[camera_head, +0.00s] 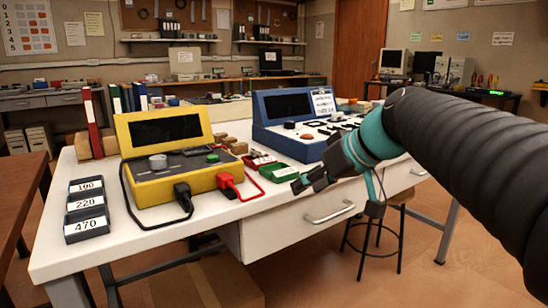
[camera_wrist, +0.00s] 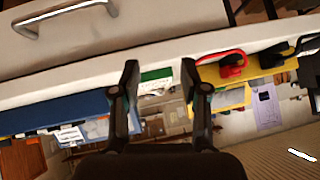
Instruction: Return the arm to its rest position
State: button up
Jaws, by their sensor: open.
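My gripper (camera_head: 316,181) is at the front edge of the white workbench (camera_head: 330,184), in front of the green tray (camera_head: 279,172). In the wrist view, my gripper (camera_wrist: 159,85) has its two fingers spread apart with nothing held between them. The green tray (camera_wrist: 156,76) shows beyond the gap between the fingers. My arm comes in from the right of the head view. I cannot tell how far the fingertips are from the bench edge.
A yellow meter (camera_head: 165,150) with red and black plugs and a blue console (camera_head: 300,120) stand on the bench. Labelled bins (camera_head: 87,205) sit at the left corner. A stool (camera_head: 376,225) stands below the bench. Floor is open at the right front.

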jog(key=s+d+f+m+h+p, duration=0.2)
jog(key=s+d+f+m+h, duration=0.1)
jog(key=s+f, duration=0.4)
jog(key=s+d+f+m+h+p, duration=0.2)
jog(key=s+d+f, duration=0.3)
jog(key=s, duration=0.8)
notch_tip(320, 180, down, 3)
jog(key=shift+m+g+h, duration=0.4)
jog(key=shift+m+h, duration=0.1)
jog(key=shift+h, duration=0.3)
jog(key=shift+d, duration=0.1)
